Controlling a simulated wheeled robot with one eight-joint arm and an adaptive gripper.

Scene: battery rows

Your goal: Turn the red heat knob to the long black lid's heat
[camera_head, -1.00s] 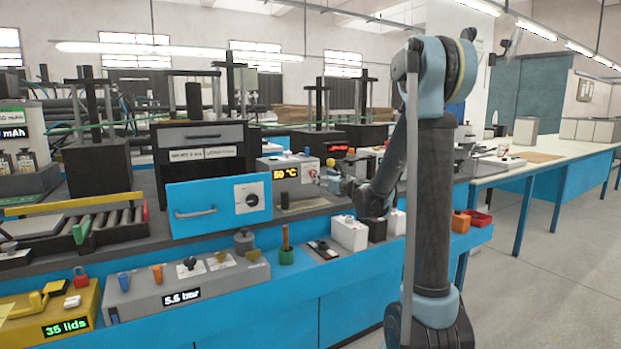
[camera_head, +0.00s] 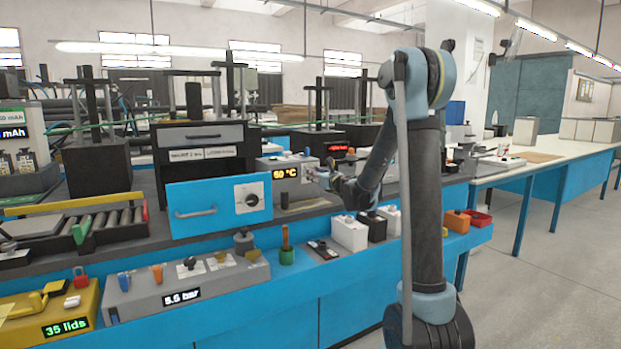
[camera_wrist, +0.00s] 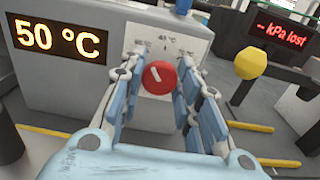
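The red heat knob (camera_wrist: 160,77) is on the front of a grey heater box (camera_wrist: 88,20) in the wrist view. A white pointer mark on it leans up to the left. The display (camera_wrist: 60,39) reads 50 °C. My gripper (camera_wrist: 160,88) is open, with its fingers to the left and right of the knob; I cannot tell whether they touch it. A pale scale plate (camera_wrist: 168,42) behind the knob has small print, of which only part is legible. In the head view my gripper (camera_head: 328,180) is in front of the heater box. I cannot identify the long black lid.
A yellow knob (camera_wrist: 251,63) and a red "kPa lost" display (camera_wrist: 282,27) are to the right. A blue panel with a dial (camera_head: 219,205) stands left of the heater box. White and black blocks (camera_head: 350,232) stand below my wrist on the blue front ledge.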

